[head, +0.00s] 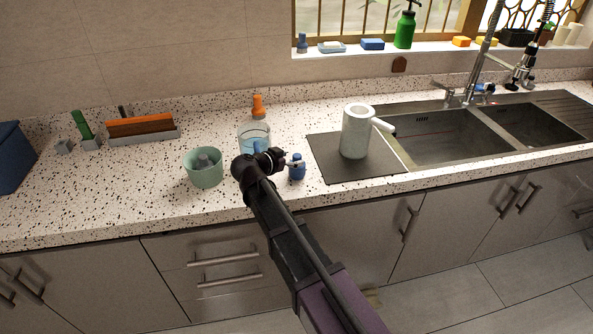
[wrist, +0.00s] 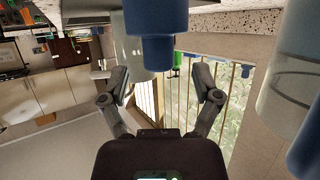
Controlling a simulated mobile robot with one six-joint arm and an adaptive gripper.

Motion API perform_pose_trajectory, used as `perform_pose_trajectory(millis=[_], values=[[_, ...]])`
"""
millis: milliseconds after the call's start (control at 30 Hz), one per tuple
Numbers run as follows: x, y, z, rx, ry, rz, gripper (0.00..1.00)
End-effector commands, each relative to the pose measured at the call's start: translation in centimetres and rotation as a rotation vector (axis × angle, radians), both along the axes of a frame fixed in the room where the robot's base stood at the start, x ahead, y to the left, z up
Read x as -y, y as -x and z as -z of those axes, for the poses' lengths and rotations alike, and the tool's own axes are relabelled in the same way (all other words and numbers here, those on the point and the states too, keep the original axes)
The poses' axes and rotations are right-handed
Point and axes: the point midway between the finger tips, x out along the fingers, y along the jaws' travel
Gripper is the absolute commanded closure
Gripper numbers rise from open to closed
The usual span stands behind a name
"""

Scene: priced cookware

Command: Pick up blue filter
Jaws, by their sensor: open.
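The blue filter (head: 297,168) stands upright on the speckled counter, left of the dark mat. My gripper (head: 295,162) is at its upper part from the left in the head view and hides some of it. In the wrist view, which is upside down, the blue filter (wrist: 157,38) shows large in line with the gap between the two fingers of my gripper (wrist: 160,80). The fingers are apart, with nothing held. I cannot tell whether they reach around the filter or stop short of it.
A clear container (head: 254,134) with blue inside stands behind my wrist. A green pot (head: 203,172) is to the left. A white jug (head: 356,130) stands on the dark mat (head: 345,176) to the right. An orange-topped bottle (head: 258,106) is behind.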

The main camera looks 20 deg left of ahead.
Motion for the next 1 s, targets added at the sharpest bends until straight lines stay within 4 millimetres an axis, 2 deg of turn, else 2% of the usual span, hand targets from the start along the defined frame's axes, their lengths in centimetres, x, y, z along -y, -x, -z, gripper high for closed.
perform_pose_trajectory(millis=[67, 300, 867, 967, 1000], values=[[0.5, -0.8, 0.9, 0.000, 0.000, 0.003, 0.19], [1.2, -2.5, 1.4, 0.000, -0.001, 0.001, 0.19], [1.2, -2.5, 1.3, 0.000, 0.000, 0.001, 0.19], [1.2, -2.5, 1.3, 0.000, 0.000, 0.001, 0.43], [1.2, -2.5, 1.3, 0.000, 0.000, 0.001, 0.55]])
